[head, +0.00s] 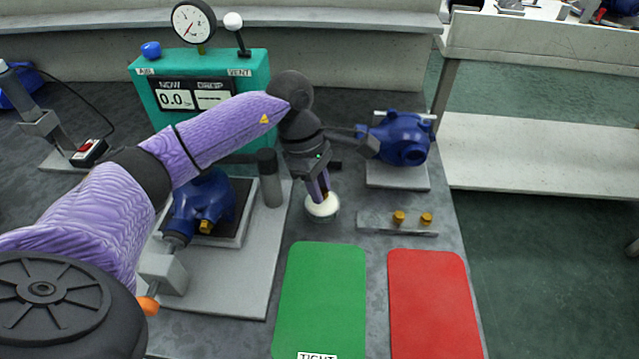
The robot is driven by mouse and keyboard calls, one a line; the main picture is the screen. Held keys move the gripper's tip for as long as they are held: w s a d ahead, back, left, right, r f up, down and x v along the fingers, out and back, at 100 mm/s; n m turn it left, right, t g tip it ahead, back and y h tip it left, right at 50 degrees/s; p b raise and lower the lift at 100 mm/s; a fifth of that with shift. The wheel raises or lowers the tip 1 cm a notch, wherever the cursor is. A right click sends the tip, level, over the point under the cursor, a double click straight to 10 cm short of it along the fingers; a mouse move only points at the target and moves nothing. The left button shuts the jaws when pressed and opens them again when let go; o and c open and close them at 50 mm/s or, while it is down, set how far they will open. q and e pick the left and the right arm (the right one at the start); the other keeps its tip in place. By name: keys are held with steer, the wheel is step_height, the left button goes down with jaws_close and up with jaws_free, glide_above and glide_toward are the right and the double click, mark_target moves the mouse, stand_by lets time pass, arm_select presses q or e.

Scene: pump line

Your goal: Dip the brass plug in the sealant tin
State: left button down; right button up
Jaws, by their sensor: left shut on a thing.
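The sealant tin (321,211), small and round with a pale top, stands on the bench behind the green mat. My left gripper (322,194) points down over it, fingertips at its mouth. It is shut on a brass plug, which is mostly hidden by the fingers and the tin; I cannot tell how deep the plug is. Two other brass plugs, one at the left (399,216) and one at the right (426,218), sit in a grey metal rack (380,223) right of the tin. My right gripper is not in view.
A blue pump (203,202) sits in a fixture at left, under my left arm. Another blue pump (408,138) stands behind the rack. A teal test box (258,68) with a gauge stands at the back. Green (322,295) and red (432,300) mats lie clear in front.

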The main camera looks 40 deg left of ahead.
arm_select(q)
steer(key=shift+f, duration=0.25)
steer(key=shift+f+b, duration=0.25)
steer(key=shift+b, duration=0.1)
stand_by(0.7)
steer(key=shift+f, duration=0.1)
stand_by(0.4)
step_height(320, 180, up, 7)
steer(key=p, duration=0.5)
stand_by(0.6)
